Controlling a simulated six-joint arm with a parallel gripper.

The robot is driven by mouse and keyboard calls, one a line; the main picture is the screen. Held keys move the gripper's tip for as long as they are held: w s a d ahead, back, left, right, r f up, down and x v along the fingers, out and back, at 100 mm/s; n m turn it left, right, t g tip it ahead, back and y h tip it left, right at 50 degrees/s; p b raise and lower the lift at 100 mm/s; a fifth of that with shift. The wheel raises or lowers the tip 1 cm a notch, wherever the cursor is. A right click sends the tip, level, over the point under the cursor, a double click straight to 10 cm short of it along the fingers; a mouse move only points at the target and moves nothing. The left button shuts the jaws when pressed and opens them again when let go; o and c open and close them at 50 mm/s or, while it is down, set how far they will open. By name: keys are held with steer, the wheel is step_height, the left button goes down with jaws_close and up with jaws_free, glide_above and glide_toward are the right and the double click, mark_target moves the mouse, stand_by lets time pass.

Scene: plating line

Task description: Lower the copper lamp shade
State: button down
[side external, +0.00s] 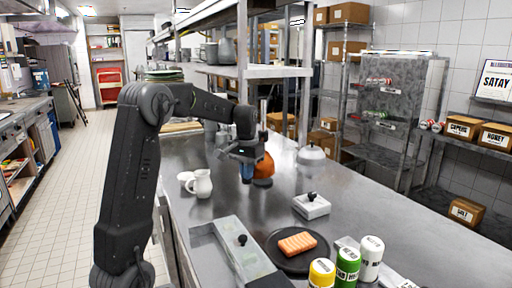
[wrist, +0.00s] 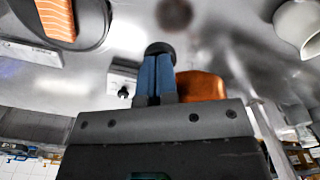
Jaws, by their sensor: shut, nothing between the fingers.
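The copper lamp shade (side external: 265,165) is an orange-brown dome over the steel counter, close behind and to the right of my gripper (side external: 247,178) in the side external view. Its lower edge is near the counter; I cannot tell the exact gap. In the wrist view the shade (wrist: 202,86) shows just right of my gripper's blue fingers (wrist: 158,62), partly hidden by the gripper body. The fingers are together and empty. A dark round piece (wrist: 159,48) shows at the fingertips; I cannot tell whether they touch it.
A white jug (side external: 200,184) stands left of my gripper. A lidded steel container (side external: 311,206) and a dark plate (side external: 296,264) with salmon (side external: 297,243) are nearer the camera. Labelled bottles (side external: 347,266) stand at the front right. An overhead shelf (side external: 262,72) is above the counter.

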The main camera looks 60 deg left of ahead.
steer(key=shift+f, duration=1.5)
steer(key=shift+r, duration=4.55)
steer(key=shift+d+r, duration=0.1)
steer(key=shift+d, duration=0.2)
steer(key=s+d+r+m+t+y, duration=0.1)
steer(key=s+d+m, duration=0.15)
steer(key=d, duration=0.65)
steer(key=s+d+r+m+t, duration=0.1)
steer(key=s+d+t, duration=0.15)
steer(key=d, duration=0.65)
steer(key=s+d+f+m+t+h, duration=0.1)
steer(key=s+d+f, duration=0.4)
steer(key=s+d, duration=0.5)
steer(key=shift+s+f+m+t, duration=0.2)
steer(key=shift+s+m+t, duration=0.35)
steer(key=shift+m, duration=0.2)
